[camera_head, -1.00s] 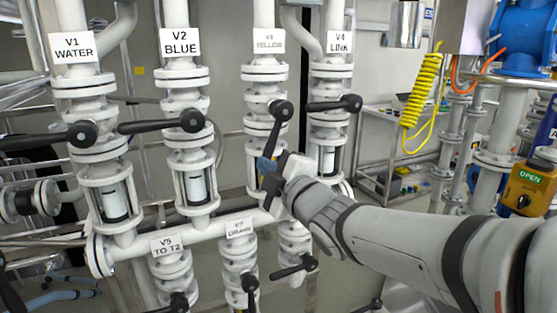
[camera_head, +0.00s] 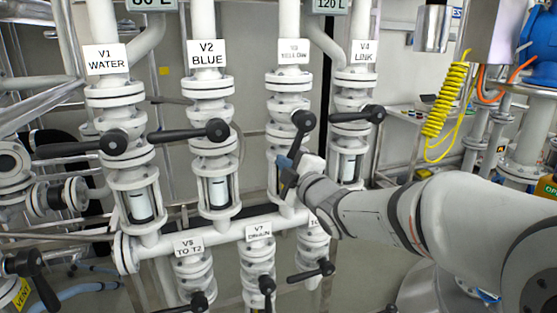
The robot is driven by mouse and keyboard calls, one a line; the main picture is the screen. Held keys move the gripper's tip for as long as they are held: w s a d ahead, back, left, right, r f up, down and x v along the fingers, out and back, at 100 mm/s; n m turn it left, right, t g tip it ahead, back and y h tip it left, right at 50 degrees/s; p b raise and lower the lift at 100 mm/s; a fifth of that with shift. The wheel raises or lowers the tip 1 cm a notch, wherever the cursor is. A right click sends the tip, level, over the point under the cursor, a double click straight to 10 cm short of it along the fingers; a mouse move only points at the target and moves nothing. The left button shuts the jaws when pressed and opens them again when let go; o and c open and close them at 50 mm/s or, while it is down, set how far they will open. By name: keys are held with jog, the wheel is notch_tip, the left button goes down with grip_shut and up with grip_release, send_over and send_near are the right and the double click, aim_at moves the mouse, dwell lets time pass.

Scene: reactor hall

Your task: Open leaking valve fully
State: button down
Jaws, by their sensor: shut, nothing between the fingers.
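Several labelled valves stand on white pipes: V1 WATER (camera_head: 106,58), V2 BLUE (camera_head: 206,53), V3 (camera_head: 294,52) with a blurred lower line, and V4 LINK (camera_head: 364,53). The black lever of V3 (camera_head: 300,130) points down and slightly left from its round black end. The levers of V1 (camera_head: 80,148), V2 (camera_head: 190,133) and V4 (camera_head: 357,115) lie near horizontal. My gripper (camera_head: 285,168) is shut with blue fingertips, at the lower end of the V3 lever. I cannot tell if it touches. No leak is visible on any valve.
Lower valves V5 TO T2 (camera_head: 189,246) and V7 (camera_head: 259,232) hang below the white cross pipe, with another partly hidden at their right. A yellow coiled hose (camera_head: 447,100) hangs at right. My arm fills the lower right.

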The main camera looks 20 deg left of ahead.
jog(key=d+n+b, duration=0.1)
jog(key=b, duration=0.1)
jog(key=w+d+f+n+b, duration=0.1)
jog(key=n+b, duration=0.1)
jog(key=w+d+n+b, duration=0.1)
jog(key=b, duration=0.1)
jog(key=shift+w+f+n+g+h, duration=0.25)
jog(key=shift+f+n+g+h, duration=0.05)
jog(key=shift+f, duration=0.05)
jog(key=shift+a, duration=0.1)
